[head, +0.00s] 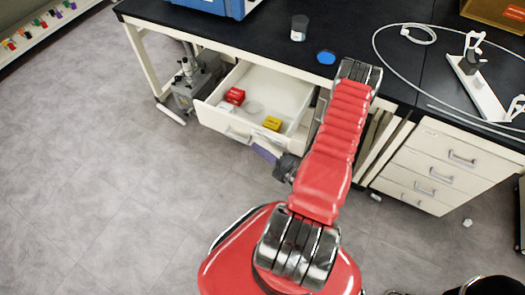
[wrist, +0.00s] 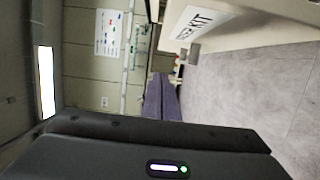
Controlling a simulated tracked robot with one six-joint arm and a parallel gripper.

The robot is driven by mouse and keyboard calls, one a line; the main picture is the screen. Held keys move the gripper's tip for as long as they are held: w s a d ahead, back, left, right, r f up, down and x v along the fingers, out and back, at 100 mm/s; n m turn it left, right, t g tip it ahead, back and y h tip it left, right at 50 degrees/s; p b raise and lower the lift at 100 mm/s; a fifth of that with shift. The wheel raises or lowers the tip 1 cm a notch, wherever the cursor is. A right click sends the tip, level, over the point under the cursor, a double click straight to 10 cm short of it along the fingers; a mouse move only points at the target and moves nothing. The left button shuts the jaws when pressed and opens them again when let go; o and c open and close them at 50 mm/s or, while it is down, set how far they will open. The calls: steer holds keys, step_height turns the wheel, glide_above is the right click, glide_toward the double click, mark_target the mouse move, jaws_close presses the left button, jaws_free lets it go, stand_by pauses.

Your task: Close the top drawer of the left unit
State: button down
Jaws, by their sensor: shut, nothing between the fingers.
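The top drawer (head: 217,118) of the left unit is pulled out from under the black bench top in the head view. My gripper (head: 264,153) has purple fingers and is close to the right part of the drawer front. I cannot tell whether they touch. In the wrist view the fingers (wrist: 161,97) are together with nothing between them. A cream panel (wrist: 250,14) with a label reading "KIT" (wrist: 194,24) is beside them there.
The black bench top (head: 270,35) carries a blue lid (head: 326,57), a small jar (head: 299,28) and a white cable. The right drawer unit (head: 440,165) is shut. A grey pump-like device (head: 192,80) stands left of the open drawer. The grey floor in front is mostly clear.

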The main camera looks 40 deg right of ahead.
mark_target(250, 131)
steer(key=shift+w+d, duration=0.5)
steer(key=shift+w, duration=0.9)
steer(key=shift+w+d, duration=0.55)
steer(key=shift+w, duration=0.9)
steer(key=shift+w+d, duration=0.5)
steer(key=shift+w, duration=0.9)
steer(key=shift+w, duration=0.15)
